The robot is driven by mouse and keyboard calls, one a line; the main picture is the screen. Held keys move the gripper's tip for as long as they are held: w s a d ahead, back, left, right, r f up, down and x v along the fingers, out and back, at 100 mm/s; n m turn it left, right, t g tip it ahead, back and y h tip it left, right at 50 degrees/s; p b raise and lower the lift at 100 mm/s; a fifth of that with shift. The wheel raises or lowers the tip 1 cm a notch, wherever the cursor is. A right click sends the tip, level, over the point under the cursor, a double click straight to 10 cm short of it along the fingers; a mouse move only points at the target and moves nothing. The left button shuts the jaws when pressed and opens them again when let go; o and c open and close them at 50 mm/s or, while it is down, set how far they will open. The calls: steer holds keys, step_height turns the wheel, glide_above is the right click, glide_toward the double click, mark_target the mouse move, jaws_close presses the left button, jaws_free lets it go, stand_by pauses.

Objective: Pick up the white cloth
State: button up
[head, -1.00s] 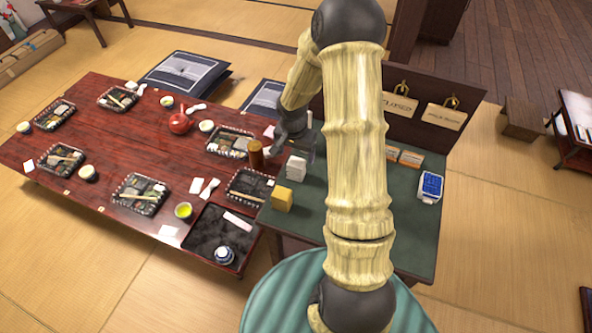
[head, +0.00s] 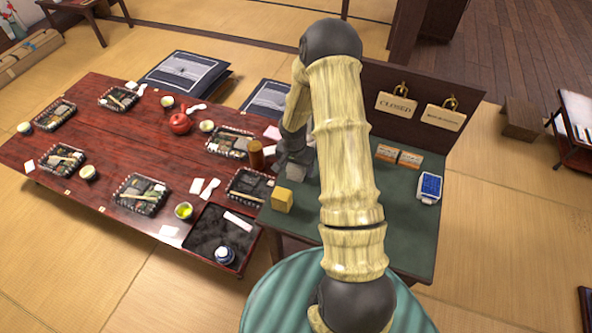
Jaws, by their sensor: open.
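A white-grey folded block, which looks like the white cloth (head: 296,173), sits on the green side table (head: 385,218) near its left edge, just behind a yellow block. My gripper (head: 295,160) is directly over and around the white block, pointing down, and covers most of it. It is open. I cannot tell whether its fingers touch the block.
The yellow block (head: 283,199) stands close in front. Small orange boxes (head: 398,155) and a blue-and-white box (head: 429,187) lie to the right.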

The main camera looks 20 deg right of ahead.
steer(key=shift+f, duration=0.35)
steer(key=c, duration=1.1)
steer(key=shift+o, duration=0.2)
steer(key=shift+r, duration=0.15)
step_height(320, 180, up, 10)
steer(key=shift+f, duration=0.1)
